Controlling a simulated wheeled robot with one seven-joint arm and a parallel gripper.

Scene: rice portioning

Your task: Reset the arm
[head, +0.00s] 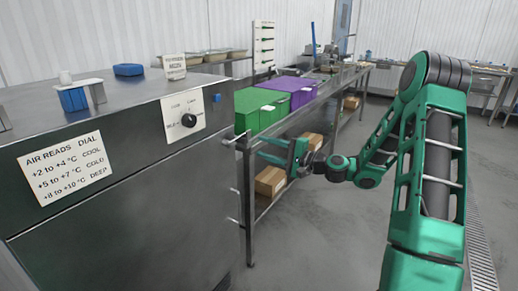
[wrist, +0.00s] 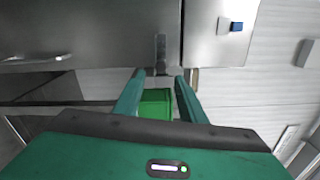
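My green arm (head: 428,160) reaches in from the right of the head view, bent at the elbow. My gripper (head: 262,148) is in front of the edge of the steel bench, with its fingers pointing left toward the steel cabinet. In the wrist view my gripper (wrist: 157,76) has its two green fingers spread apart. Nothing is held between them. A green box (wrist: 155,104) shows in the gap, farther off, beyond the fingers.
The steel cabinet (head: 120,165) with a dial (head: 188,119) and a temperature sign (head: 65,165) fills the left. The bench carries a green box (head: 262,108) and a purple box (head: 290,90). A cardboard box (head: 270,181) sits below. Open floor (head: 330,240) lies in front.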

